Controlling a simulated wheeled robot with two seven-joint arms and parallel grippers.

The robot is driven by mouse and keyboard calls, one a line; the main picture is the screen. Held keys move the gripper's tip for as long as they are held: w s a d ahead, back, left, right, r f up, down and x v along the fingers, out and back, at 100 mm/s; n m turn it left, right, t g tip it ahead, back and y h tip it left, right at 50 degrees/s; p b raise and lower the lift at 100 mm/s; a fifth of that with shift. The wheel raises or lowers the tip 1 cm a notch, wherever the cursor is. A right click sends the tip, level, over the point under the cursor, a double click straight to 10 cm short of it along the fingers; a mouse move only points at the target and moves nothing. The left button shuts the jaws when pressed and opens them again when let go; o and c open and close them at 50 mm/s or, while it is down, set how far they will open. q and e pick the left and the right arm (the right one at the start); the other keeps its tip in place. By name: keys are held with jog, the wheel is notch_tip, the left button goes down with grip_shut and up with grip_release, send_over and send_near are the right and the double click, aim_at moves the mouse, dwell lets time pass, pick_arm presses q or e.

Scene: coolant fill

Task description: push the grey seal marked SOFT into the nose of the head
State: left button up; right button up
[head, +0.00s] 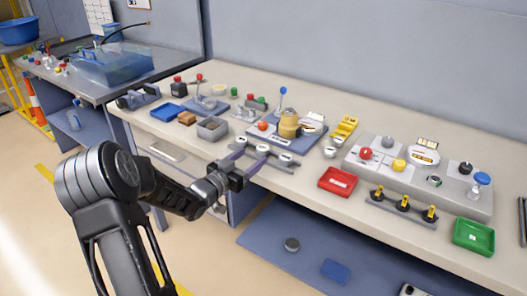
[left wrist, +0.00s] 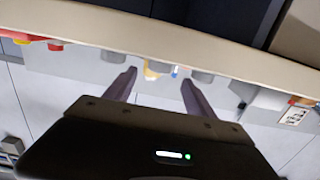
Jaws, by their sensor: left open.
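A low grey rack (head: 272,157) near the bench's front edge holds grey round pieces with small pale labels. The labels are too small to read, so I cannot tell which is marked SOFT. My left gripper (head: 250,152) is open, its two fingers reaching over the bench's front edge toward the left part of the rack. In the left wrist view its fingers (left wrist: 160,77) are apart with nothing held, and grey pieces (left wrist: 201,76) show beyond the tips. A brass-coloured cylinder (head: 289,126) stands on a blue plate behind the rack; I cannot tell whether it is the head. My right gripper is not in view.
A grey box (head: 211,129) and blue tray (head: 168,112) stand to the left. A grey panel with knobs (head: 448,187) stands behind.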

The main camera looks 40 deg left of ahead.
aim_at(259, 151)
pick_arm(q)
jog(key=shift+w, duration=1)
jog(key=w+p, duration=0.1)
jog(key=w, duration=0.4)
jog(key=shift+w+f, duration=0.1)
jog(key=shift+w, duration=0.05)
jog(key=shift+c, duration=0.3)
grip_shut()
